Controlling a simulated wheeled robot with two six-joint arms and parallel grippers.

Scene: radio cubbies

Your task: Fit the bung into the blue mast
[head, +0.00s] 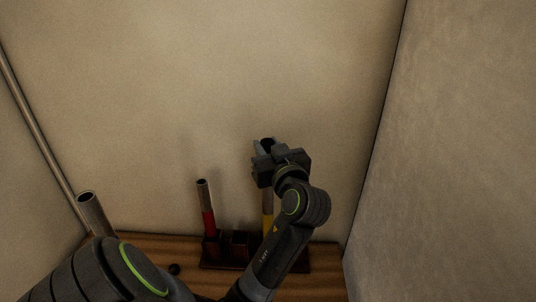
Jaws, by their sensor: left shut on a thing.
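My left gripper (267,146) is at the centre right, high above the shelf. It is shut around the upper part of a grey tube with a dark top. This tube looks like the top of the yellow-banded mast (267,222) directly below, but the gripper hides the join. A small dark round piece (174,268), perhaps the bung, lies on the wooden shelf, left of the rack. A wide grey open-topped tube (93,211) stands at the left, its lower part hidden by my arm. No blue shows on any mast. My right gripper is not in view.
A red-banded mast (207,220) with an open top stands in a dark rack (239,242), left of the yellow-banded one. The wooden shelf (152,249) is enclosed by a beige back wall and side walls, the right one close. The space above the red-banded mast is clear.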

